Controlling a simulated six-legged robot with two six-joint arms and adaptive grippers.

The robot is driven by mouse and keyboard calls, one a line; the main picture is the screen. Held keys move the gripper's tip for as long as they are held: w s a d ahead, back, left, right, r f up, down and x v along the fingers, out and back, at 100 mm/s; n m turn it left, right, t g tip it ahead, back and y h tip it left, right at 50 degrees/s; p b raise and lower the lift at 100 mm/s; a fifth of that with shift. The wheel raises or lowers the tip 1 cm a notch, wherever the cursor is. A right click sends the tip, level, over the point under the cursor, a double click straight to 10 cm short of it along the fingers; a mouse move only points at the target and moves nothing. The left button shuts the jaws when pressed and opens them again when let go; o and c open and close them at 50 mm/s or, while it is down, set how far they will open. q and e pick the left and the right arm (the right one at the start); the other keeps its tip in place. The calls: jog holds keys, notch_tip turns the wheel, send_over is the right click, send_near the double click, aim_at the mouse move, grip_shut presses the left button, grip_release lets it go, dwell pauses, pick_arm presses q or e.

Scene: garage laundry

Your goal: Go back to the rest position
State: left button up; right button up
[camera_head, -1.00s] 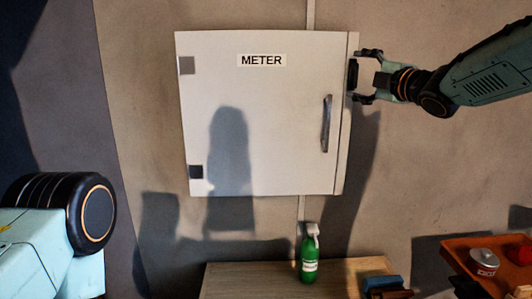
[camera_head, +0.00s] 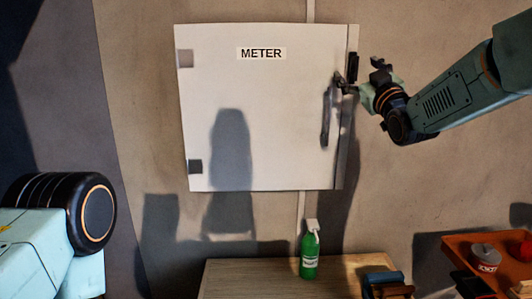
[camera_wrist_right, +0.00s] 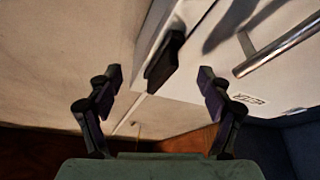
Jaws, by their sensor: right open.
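My right gripper (camera_head: 360,76) is at the right edge of the meter cabinet (camera_head: 270,115), near the top of its door handle (camera_head: 327,118). In the right wrist view the gripper (camera_wrist_right: 160,82) is open with nothing between its fingers. A black block (camera_wrist_right: 165,62) on the cabinet's side shows beyond the fingertips, and the silver handle (camera_wrist_right: 280,45) is to their right. The cabinet door looks closed. My left gripper is not in the head view; only part of my left arm shows at the lower left.
A green spray bottle (camera_head: 310,253) stands on a wooden surface (camera_head: 240,278) below the cabinet. A blue object (camera_head: 383,280) is beside it. An orange tray (camera_head: 462,246) with a can (camera_head: 486,257) and a red item is at the lower right. Open wall lies right of the cabinet.

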jog(key=m, duration=0.1)
jog(key=m+h+p, duration=0.1)
jog(key=shift+s+a+r+m+t, duration=0.1)
jog(key=shift+a+r+m+t, duration=0.05)
jog(key=shift+m+t, duration=0.15)
jog(key=m+h+p, duration=0.1)
jog(key=m, duration=0.1)
jog(key=shift+m+h, duration=0.3)
jog(key=shift+m, duration=0.3)
jog(key=shift+f, duration=0.2)
